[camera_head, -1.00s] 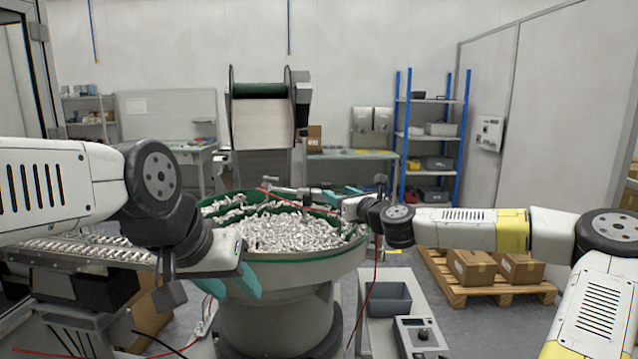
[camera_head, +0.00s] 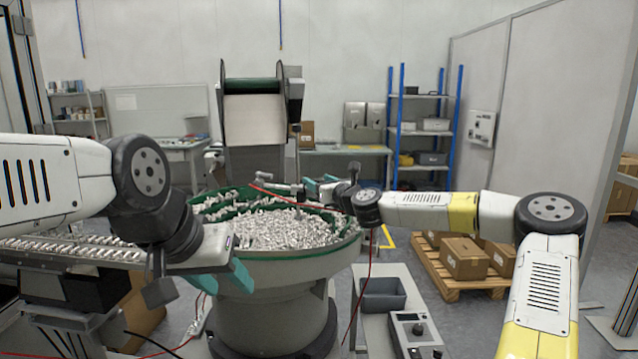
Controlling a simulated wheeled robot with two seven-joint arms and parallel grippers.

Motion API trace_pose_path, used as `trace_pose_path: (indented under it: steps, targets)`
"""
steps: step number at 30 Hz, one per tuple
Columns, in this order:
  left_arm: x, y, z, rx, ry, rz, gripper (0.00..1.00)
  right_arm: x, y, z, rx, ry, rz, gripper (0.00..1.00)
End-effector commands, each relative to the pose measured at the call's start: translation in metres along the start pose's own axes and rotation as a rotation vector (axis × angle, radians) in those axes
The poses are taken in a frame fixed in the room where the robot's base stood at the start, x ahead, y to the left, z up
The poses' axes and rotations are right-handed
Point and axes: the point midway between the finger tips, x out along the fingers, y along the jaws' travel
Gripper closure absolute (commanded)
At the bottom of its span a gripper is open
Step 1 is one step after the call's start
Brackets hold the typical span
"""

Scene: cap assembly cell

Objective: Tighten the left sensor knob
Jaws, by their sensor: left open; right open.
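The bowl feeder (camera_head: 300,264) stands in the middle, full of small shiny metal parts (camera_head: 285,229). Small grey sensor fittings (camera_head: 292,187) show at the bowl's far rim; I cannot make out the left sensor knob among them. My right gripper (camera_head: 319,187), with teal fingers, is open at the far rim, close to the right of these fittings. Whether it touches anything there is too small to tell. My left gripper (camera_head: 226,279), also with teal fingers, is open and empty at the bowl's near left side, well apart from the fittings.
A red cable (camera_head: 369,275) hangs at the bowl's right. A grey bin (camera_head: 384,294) and a control box (camera_head: 416,334) sit on a stand at front right. A linear track (camera_head: 75,247) lies at left. A pallet with cartons (camera_head: 463,259) stands at right.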

Motion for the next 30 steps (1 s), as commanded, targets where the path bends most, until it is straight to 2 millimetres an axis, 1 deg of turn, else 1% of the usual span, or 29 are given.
trace_pose_path:
  steps: [2,3,5,6,8,10,20,26,30]
  targets:
    - [0.0,0.0,0.0,0.0,0.0,0.0,0.55,-0.0001,0.0,-0.0001,0.0,0.0,0.0,0.47]
    - [0.0,0.0,0.0,0.0,0.0,0.0,0.55,-0.0002,0.0,0.0,0.0,0.0,0.0,0.55]
    - [0.0,0.0,0.0,0.0,0.0,0.0,0.55,-0.0002,0.0001,0.0,0.0,0.0,0.0,0.66]
    - [0.0,0.0,0.0,0.0,0.0,0.0,0.55,-0.0002,0.0,0.0,0.0,0.0,0.0,0.74]
    - [0.0,0.0,0.0,0.0,0.0,0.0,0.55,-0.0003,0.0,0.0,0.0,0.0,0.0,0.86]
    - [0.0,0.0,0.0,0.0,0.0,0.0,0.55,-0.0003,0.0001,0.0,0.0,0.0,0.0,1.0]
    - [0.0,0.0,0.0,0.0,0.0,0.0,0.55,-0.0002,0.0011,0.0004,-0.002,0.0,-0.034,1.0]
    - [0.0,0.0,0.0,0.0,0.0,0.0,0.55,0.0001,0.0028,0.0001,-0.002,0.0,-0.136,1.0]
    - [0.0,0.0,0.0,0.0,0.0,0.0,0.55,0.0003,0.0039,0.0003,-0.002,0.0,-0.248,1.0]
